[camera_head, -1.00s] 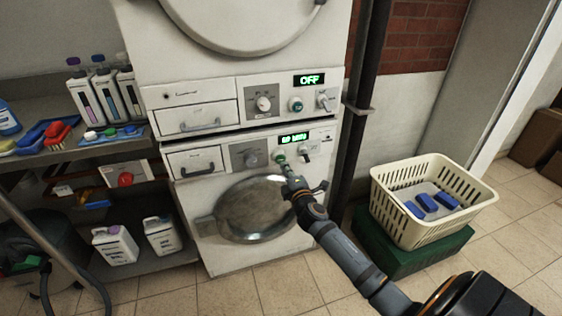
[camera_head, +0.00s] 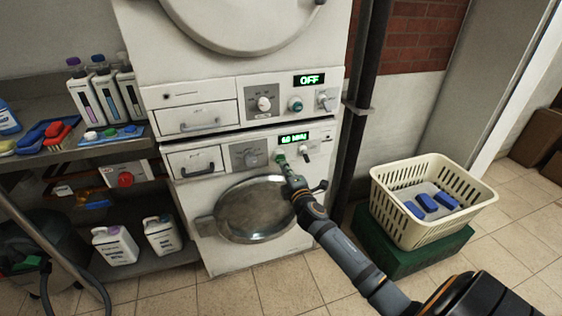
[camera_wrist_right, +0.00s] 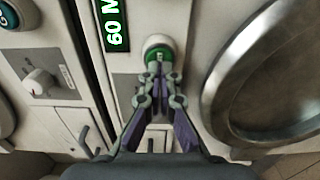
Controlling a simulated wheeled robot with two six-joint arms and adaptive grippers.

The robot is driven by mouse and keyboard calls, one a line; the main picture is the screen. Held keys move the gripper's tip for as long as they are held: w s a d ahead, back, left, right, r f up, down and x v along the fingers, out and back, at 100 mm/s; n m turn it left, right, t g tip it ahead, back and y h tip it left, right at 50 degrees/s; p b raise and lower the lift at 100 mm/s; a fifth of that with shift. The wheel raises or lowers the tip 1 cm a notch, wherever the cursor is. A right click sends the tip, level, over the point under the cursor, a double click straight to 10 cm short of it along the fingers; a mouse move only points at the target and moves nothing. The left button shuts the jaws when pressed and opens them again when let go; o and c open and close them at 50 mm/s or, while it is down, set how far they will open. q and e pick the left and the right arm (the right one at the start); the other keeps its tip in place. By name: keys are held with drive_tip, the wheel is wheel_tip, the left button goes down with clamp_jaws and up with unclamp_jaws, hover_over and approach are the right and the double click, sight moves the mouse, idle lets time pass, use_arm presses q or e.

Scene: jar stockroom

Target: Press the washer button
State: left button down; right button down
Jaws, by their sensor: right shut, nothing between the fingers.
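The washer (camera_head: 221,265) is the lower white machine, with a round door, a dial and a lit green display (camera_head: 293,139). Its green button (camera_head: 280,158) sits on the panel beneath the display. The button also shows in the right wrist view (camera_wrist_right: 158,48), lit green around its rim. My right gripper (camera_head: 287,172) is shut and empty, reaching in from the lower right. In the right wrist view its fingertips (camera_wrist_right: 158,72) are at the button's lower edge and cover part of it; whether they touch cannot be told. My left gripper is not in view.
A dryer with an OFF display (camera_head: 309,79) is stacked above the washer. A cream basket (camera_head: 470,203) holding blue items stands on a green crate (camera_head: 400,262) at right. Shelves with bottles (camera_head: 80,95) stand at left. A dark pipe (camera_head: 360,110) runs beside the machines.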

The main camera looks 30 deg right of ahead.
drive_tip(key=shift+x, duration=1.15)
drive_tip(key=shift+s, duration=0.1)
drive_tip(key=shift+s+a, duration=0.1)
drive_tip(key=shift+s, duration=0.1)
drive_tip(key=v, duration=0.8)
drive_tip(key=shift+s+b, duration=0.25)
drive_tip(key=shift+b, duration=0.2)
